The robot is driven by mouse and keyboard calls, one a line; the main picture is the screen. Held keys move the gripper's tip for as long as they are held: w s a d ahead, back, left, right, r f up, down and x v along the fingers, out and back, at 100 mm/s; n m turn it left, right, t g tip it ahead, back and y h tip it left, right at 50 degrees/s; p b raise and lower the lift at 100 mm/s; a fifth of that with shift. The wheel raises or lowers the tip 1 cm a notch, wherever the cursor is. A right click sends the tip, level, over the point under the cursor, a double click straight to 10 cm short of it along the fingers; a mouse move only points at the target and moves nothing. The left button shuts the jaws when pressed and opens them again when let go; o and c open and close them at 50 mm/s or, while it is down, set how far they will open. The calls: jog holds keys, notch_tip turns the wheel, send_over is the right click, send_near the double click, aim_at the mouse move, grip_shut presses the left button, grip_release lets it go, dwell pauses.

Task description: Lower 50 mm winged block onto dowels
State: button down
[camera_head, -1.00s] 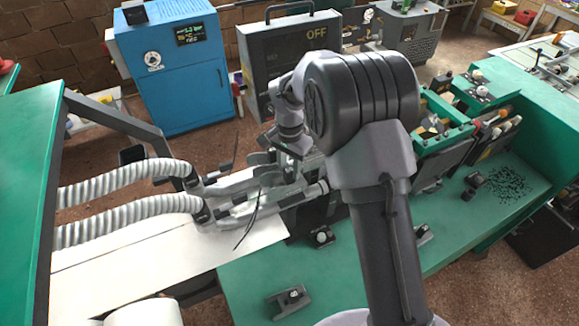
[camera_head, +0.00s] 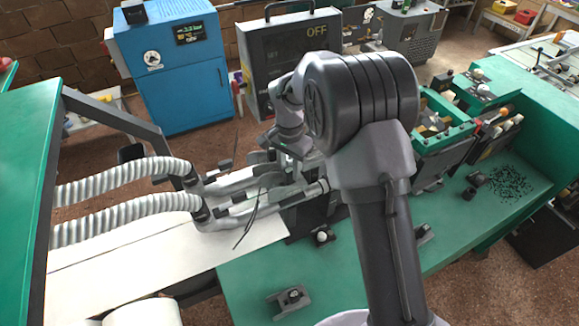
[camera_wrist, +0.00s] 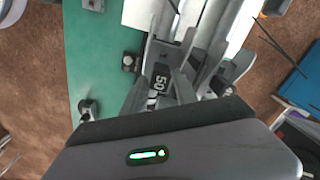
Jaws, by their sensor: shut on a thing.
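The grey winged block (camera_wrist: 161,80), marked "50" in white, is in my gripper (camera_wrist: 160,98) in the wrist view. Its grey wings rise to either side of the label. The fingers are shut on it. In the head view my gripper (camera_head: 297,150) points down over the dark machine unit at the inner ends of the two hose-fed pipes. My own arm hides much of this spot. The dowels cannot be made out, and I cannot tell whether the block touches them.
Two ribbed hoses (camera_head: 125,180) with metal pipes come in from the left over a white sheet (camera_head: 150,255). A small grey block (camera_head: 291,298) lies on the green bench (camera_head: 245,285). A green-framed unit (camera_head: 440,140) stands right of my arm. The front bench is mostly clear.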

jog(key=shift+f+b, duration=1.2)
jog(key=shift+f, duration=0.4)
jog(key=c, duration=0.9)
grip_release()
jog(key=shift+r, duration=0.1)
jog(key=shift+r+p, duration=1.95)
jog(key=shift+r, duration=0.85)
jog(key=shift+f, duration=0.1)
